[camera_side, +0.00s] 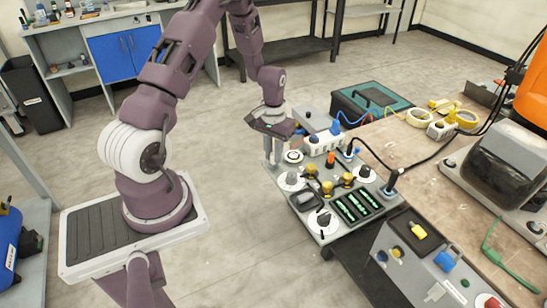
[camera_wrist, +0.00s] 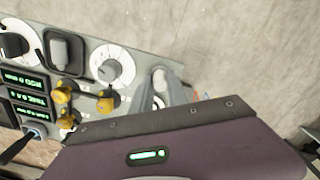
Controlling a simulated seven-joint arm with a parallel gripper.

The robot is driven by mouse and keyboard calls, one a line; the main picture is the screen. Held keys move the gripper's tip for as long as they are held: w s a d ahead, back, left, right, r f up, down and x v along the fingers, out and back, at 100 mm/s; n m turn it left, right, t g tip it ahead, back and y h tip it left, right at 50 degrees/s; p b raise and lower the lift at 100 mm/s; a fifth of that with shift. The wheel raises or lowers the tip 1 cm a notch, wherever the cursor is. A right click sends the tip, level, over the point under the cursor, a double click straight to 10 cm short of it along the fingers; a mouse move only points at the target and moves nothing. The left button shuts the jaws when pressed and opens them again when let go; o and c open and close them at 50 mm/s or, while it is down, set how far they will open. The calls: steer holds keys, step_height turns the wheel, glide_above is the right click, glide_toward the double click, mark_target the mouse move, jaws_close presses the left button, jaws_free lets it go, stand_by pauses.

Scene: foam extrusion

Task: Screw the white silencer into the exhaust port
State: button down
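My gripper (camera_side: 272,150) points down at the back left edge of the grey control panel (camera_side: 352,233). A round white-ringed fitting (camera_side: 292,156) lies just right of the fingers in the side view. I cannot tell if it is the exhaust port.
The panel carries white dials (camera_side: 323,222), yellow fittings (camera_side: 327,187), an orange knob (camera_side: 330,159) and green displays (camera_side: 356,204). A white block (camera_side: 323,143) with cables stands behind. Open floor lies left.

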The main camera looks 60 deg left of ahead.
mark_target(273, 153)
steer(key=shift+r, duration=2.55)
steer(key=c, duration=1.8)
jaws_free()
steer(key=shift+c, duration=0.2)
jaws_close()
